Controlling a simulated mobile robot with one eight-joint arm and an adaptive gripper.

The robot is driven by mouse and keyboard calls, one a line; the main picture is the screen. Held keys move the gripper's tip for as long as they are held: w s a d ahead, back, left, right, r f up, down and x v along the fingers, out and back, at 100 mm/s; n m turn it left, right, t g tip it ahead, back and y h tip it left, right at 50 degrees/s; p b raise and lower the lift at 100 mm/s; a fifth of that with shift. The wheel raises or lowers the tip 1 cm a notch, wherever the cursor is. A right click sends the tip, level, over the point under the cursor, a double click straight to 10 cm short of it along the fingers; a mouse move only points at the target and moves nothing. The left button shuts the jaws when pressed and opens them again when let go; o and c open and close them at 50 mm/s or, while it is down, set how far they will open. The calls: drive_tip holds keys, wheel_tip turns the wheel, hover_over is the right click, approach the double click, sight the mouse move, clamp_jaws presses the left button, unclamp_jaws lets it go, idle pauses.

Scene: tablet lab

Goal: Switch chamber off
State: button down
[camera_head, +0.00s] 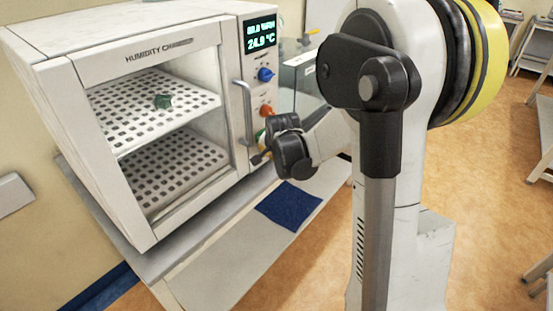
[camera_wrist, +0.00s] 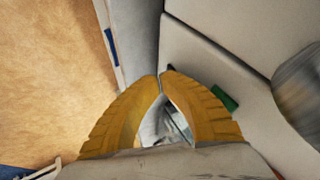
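The white humidity chamber (camera_head: 190,207) stands on a bench, its lit display (camera_head: 260,35) reading about 24.9 °C. Below the display are a blue knob (camera_head: 265,75) and an orange knob (camera_head: 266,110). My gripper (camera_head: 259,157) is at the lower part of the control panel and hides some of it. In the wrist view, its yellow fingers (camera_wrist: 161,76) have their tips together, with nothing seen between the tips. A green part (camera_wrist: 224,98) shows on the pale panel right of the fingers, and a small dark part shows by the tips. Contact cannot be told.
A vertical door handle (camera_head: 244,112) is left of the knobs; a blurred metal bar (camera_wrist: 300,92) is close at right in the wrist view. A blue mat (camera_head: 289,206) lies on the bench.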

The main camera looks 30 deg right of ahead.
drive_tip(key=shift+w, duration=0.1)
drive_tip(key=shift+w+a+r, duration=0.15)
drive_tip(key=shift+w+r, duration=0.1)
drive_tip(key=shift+w, duration=0.15)
drive_tip(key=shift+p, duration=0.3)
drive_tip(key=shift+r+p, duration=0.45)
drive_tip(key=shift+r, duration=0.3)
